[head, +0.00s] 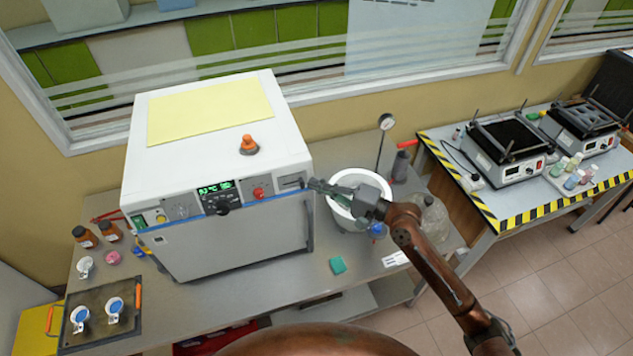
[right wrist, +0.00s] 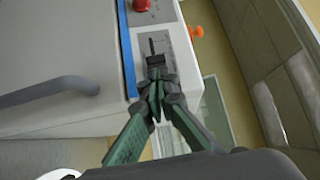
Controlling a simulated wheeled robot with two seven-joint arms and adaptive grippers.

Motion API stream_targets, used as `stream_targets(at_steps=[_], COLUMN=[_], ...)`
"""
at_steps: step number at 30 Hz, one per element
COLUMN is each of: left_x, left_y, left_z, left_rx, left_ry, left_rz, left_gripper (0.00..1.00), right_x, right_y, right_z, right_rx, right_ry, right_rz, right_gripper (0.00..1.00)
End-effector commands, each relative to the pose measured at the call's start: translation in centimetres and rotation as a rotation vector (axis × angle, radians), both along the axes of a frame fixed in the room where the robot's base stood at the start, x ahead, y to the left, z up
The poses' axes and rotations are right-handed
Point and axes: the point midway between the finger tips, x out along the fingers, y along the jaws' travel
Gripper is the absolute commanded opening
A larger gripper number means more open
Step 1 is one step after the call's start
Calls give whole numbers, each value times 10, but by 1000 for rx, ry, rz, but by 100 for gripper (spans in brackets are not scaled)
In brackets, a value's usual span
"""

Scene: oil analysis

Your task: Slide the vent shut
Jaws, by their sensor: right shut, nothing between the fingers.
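The white oven (head: 215,240) stands on the bench with its door closed. Its vent (head: 291,182) is a small grey plate with a dark slot at the right end of the front control panel. In the right wrist view the vent (right wrist: 152,44) shows a dark slot just beyond my fingertips. My right gripper (head: 316,186) is shut and empty, with its tips at the right side of the vent. In the right wrist view the gripper (right wrist: 156,70) overlaps the plate's near end. I cannot tell whether it touches, and the slider's position is unclear. My left gripper is not in view.
A white bucket (head: 345,216) stands right of the oven, under my right gripper. An orange knob (head: 249,145) rises from the oven top. The door handle (right wrist: 45,92) juts out near the gripper. Brown bottles (head: 84,237) stand at the left.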

Motion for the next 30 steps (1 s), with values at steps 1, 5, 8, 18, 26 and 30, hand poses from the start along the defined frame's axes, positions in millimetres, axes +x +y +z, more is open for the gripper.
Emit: stream_targets(at_steps=[1, 5, 8, 18, 26, 30], left_x=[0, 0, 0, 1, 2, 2], left_y=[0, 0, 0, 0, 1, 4], left_z=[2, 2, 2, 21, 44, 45], left_rx=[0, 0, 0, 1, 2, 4], left_ry=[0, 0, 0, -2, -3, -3], left_rz=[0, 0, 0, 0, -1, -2], left_gripper=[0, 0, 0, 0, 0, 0], right_x=[-1, -1, -1, -7, -17, -18], right_y=[2, 4, 3, 21, 50, 55], right_z=[1, 0, -1, 4, 3, 1], right_rx=[0, 0, 0, 1, 2, 1], right_ry=[1, 1, 0, 3, 1, 0], right_rz=[0, -1, -1, 2, 0, 1], right_gripper=[0, 0, 0, 0, 0, 0])
